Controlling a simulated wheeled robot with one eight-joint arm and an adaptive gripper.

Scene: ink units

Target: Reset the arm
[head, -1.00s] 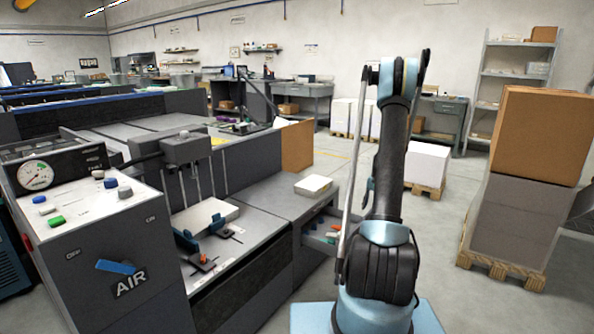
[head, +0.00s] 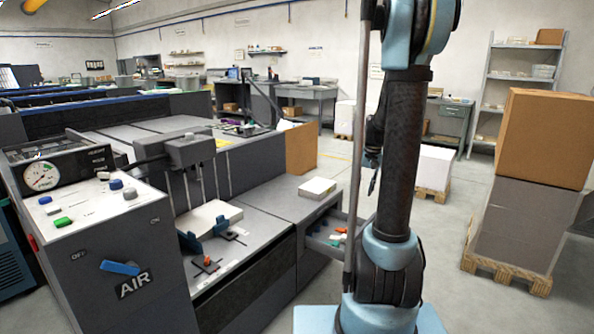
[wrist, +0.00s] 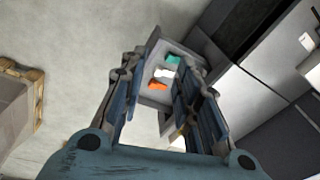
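My arm (head: 402,150) stands upright at the right of centre in the head view, its top cut off by the frame edge. My gripper (wrist: 160,75) shows in the wrist view with its two blue-grey fingers apart and nothing between them. It points down over the floor and an open drawer. In the head view the gripper hangs mostly hidden behind the arm.
The open drawer (head: 322,241), holding small orange, white and teal items, is beside the arm. The grey machine with its AIR panel (head: 115,255) is at left. Stacked boxes (head: 540,140) stand on a pallet at right, with floor between.

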